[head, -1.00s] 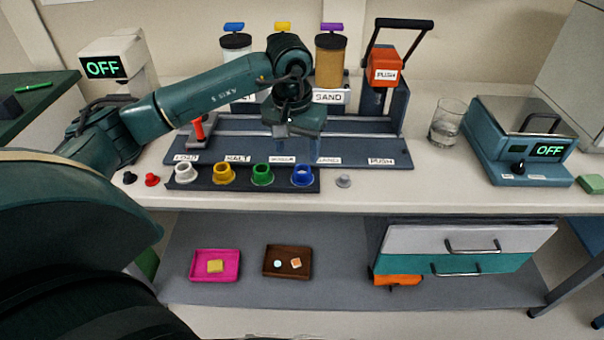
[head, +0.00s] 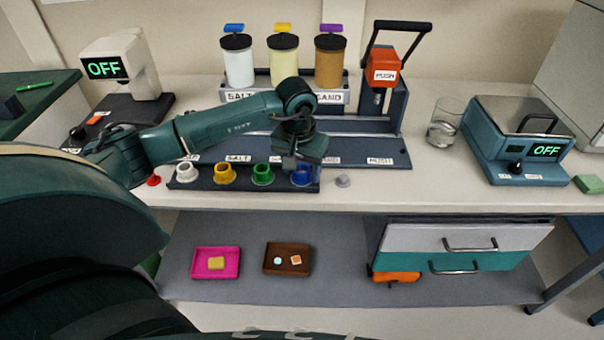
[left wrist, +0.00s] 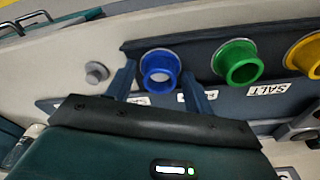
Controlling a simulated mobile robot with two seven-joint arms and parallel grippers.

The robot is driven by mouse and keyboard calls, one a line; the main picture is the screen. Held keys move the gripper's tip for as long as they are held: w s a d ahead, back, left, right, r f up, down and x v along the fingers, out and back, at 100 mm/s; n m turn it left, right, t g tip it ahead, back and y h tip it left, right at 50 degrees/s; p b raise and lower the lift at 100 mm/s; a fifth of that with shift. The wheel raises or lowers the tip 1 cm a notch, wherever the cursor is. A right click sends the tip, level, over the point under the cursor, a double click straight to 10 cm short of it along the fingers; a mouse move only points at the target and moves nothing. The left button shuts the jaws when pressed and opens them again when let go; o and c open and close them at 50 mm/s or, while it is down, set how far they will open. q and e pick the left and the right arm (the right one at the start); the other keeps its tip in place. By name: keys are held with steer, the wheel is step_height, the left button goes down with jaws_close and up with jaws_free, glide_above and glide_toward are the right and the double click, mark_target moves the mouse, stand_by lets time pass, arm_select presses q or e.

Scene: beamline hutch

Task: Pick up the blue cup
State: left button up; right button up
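The blue cup (head: 302,178) stands at the right end of a dark rack (head: 205,184) at the bench's front edge. My left gripper (head: 295,164) is over the blue cup and partly hides it in the head view. In the left wrist view my left gripper (left wrist: 158,84) is open, with one finger to each side of the blue cup (left wrist: 160,71). The fingers look apart from the cup; how far down they reach is hard to tell. My right gripper is not in view.
The green cup (head: 262,175), yellow cup (head: 225,174) and white cup (head: 187,172) share the rack. A small grey knob-like piece (head: 343,181) sits just right of it. Behind stand canisters (head: 284,62), an orange press (head: 384,68), a glass beaker (head: 444,125) and a scale (head: 515,140).

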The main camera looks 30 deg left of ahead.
arm_select(q)
steer(key=c, duration=0.7)
